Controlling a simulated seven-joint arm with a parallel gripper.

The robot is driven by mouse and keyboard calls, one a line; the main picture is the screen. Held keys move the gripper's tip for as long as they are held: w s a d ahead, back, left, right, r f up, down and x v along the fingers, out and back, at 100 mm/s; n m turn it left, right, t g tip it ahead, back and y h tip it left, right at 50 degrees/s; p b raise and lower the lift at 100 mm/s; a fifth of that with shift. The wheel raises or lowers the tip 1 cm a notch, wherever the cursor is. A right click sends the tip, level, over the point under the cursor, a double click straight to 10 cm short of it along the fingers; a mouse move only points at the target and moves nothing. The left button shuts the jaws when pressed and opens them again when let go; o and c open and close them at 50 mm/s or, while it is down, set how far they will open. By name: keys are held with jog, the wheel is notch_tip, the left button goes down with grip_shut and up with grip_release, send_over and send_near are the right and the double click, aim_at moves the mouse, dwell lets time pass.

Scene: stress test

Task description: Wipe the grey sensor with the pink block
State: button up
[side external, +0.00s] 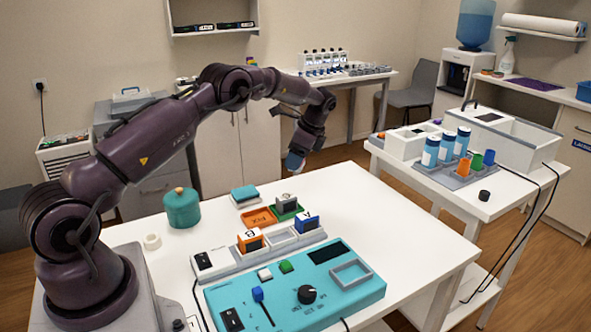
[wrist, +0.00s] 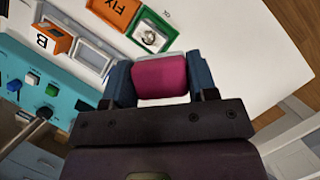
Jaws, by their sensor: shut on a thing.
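My gripper (side external: 294,162) hangs above the back of the white table. In the wrist view its blue fingers are shut on the pink block (wrist: 160,77), which sits between them. The grey sensor (side external: 287,201) seems to be the small grey box with a dark face on the green tray (side external: 284,214) in the side view. In the wrist view a pale grey thing with a ring (wrist: 150,35) shows in the green tray, just beyond the pink block. The pink block is held apart from it, above the table.
An orange FIX tray (side external: 258,218) lies left of the green tray. In front stand an orange B block (side external: 250,241), a blue A block (side external: 307,222) and the teal control panel (side external: 345,303). A teal pot (side external: 182,208) stands at left. The table's right side is clear.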

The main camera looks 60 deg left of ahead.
aim_at(292, 192)
jog(key=shift+s+f, duration=0.1)
jog(key=shift+f, duration=4)
jog(key=shift+s, duration=3.1)
jog(key=shift+w, duration=3.1)
jog(key=shift+w+r, duration=0.15)
jog(key=shift+r, duration=4)
